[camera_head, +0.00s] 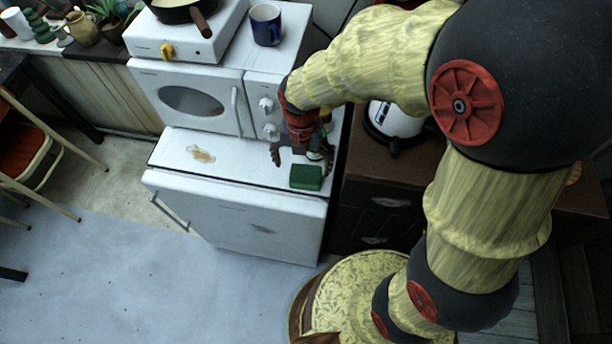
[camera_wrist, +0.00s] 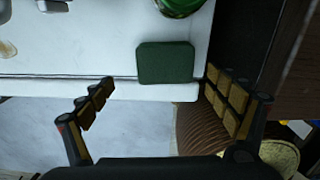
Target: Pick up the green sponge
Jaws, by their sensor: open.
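The green sponge (camera_head: 306,177) lies flat near the front right edge of the white surface below the microwave. In the wrist view the sponge (camera_wrist: 166,62) shows as a dark green block ahead of my gripper, between the lines of its two fingers and nearer the right one. My gripper (camera_head: 302,160) is open and empty, with its fingers spread just behind and above the sponge in the head view. In the wrist view its padded fingertips (camera_wrist: 160,92) stand apart. I cannot tell the exact height between fingers and sponge.
A white microwave (camera_head: 190,100) stands behind the sponge on the white appliance (camera_head: 240,215). A brown stain (camera_head: 201,154) marks its top at left. A green round object (camera_wrist: 180,5) is close behind the sponge. A dark cabinet (camera_head: 380,195) with a white kettle (camera_head: 396,120) stands at right.

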